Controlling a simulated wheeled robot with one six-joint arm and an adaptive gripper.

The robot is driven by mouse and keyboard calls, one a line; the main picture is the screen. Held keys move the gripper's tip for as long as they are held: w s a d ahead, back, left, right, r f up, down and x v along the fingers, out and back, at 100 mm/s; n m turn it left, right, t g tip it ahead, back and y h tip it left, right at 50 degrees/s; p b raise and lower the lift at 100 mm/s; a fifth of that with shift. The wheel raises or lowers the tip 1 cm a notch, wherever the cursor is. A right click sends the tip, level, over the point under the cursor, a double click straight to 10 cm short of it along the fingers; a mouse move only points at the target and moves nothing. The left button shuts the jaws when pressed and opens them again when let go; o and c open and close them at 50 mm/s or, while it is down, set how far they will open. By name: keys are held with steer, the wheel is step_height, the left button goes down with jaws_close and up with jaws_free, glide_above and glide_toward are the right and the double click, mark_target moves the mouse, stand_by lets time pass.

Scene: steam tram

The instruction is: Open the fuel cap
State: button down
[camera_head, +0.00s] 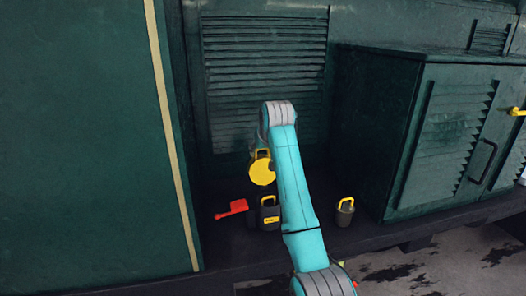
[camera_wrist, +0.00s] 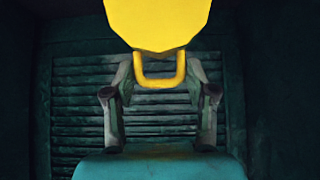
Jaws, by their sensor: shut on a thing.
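The fuel cap, a yellow disc (camera_head: 262,173) with a yellow loop handle, shows in front of the louvred panel in the head view. In the wrist view the yellow disc (camera_wrist: 158,22) fills the top middle, with its loop handle (camera_wrist: 160,82) below it. My gripper (camera_wrist: 160,70) is shut on this handle, with one finger on each side. In the head view my gripper (camera_head: 261,153) is partly hidden behind the cap and my arm. The disc faces the head camera. I cannot tell whether the cap is attached to anything behind it.
A dark canister (camera_head: 270,216) with a yellow handle and label stands on the ledge below the cap. A red tool (camera_head: 231,209) lies left of it. Another canister (camera_head: 345,212) stands right of my arm. A green cabinet (camera_head: 400,140) bounds the right side.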

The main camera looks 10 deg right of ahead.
steer(key=shift+w+r, duration=0.1)
steer(key=shift+r, duration=0.2)
steer(key=shift+c, duration=1.9)
jaws_free()
steer(key=shift+f, duration=0.15)
steer(key=v, duration=1.2)
